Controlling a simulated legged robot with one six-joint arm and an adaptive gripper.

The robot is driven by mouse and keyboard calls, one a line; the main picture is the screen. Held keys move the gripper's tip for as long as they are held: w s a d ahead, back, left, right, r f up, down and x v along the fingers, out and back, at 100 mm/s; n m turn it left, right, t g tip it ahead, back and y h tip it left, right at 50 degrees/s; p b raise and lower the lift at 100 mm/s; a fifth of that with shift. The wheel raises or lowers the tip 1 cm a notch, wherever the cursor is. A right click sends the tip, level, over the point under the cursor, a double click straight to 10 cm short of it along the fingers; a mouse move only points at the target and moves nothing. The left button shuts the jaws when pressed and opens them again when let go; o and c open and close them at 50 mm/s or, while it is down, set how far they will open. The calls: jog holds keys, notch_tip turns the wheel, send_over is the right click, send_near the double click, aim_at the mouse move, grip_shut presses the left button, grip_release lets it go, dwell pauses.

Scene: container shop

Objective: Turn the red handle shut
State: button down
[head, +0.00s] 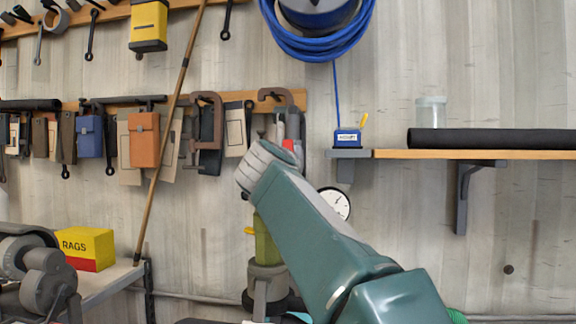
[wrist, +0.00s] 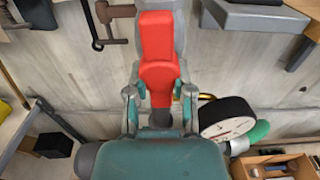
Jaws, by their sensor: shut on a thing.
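The red handle (wrist: 157,38) points away from my gripper in the wrist view, its far end on a grey part. My gripper (wrist: 160,93) has one finger on each side of the handle's near, narrower part and is shut on it. In the head view only a small red piece of the handle (head: 288,145) shows above my arm. My fingers are hidden there behind my own arm, and so is most of what the handle is fitted to.
A round white-faced gauge (head: 335,203) sits close to the right of my arm; the wrist view shows it beside the gripper (wrist: 228,118). A shelf (head: 480,154) juts out at the right. Hanging tools and a clamp (head: 207,135) are at the left.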

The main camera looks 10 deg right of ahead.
jog(key=n, duration=0.4)
jog(key=shift+n, duration=0.3)
jog(key=n, duration=0.4)
jog(key=shift+d, duration=0.1)
jog(key=n, duration=0.5)
jog(key=shift+r, duration=0.1)
jog(key=shift+n, duration=1.9)
jog(key=shift+d, duration=0.1)
jog(key=shift+c, duration=2.4)
grip_release()
jog(key=shift+a, duration=0.2)
jog(key=shift+s+r, duration=0.1)
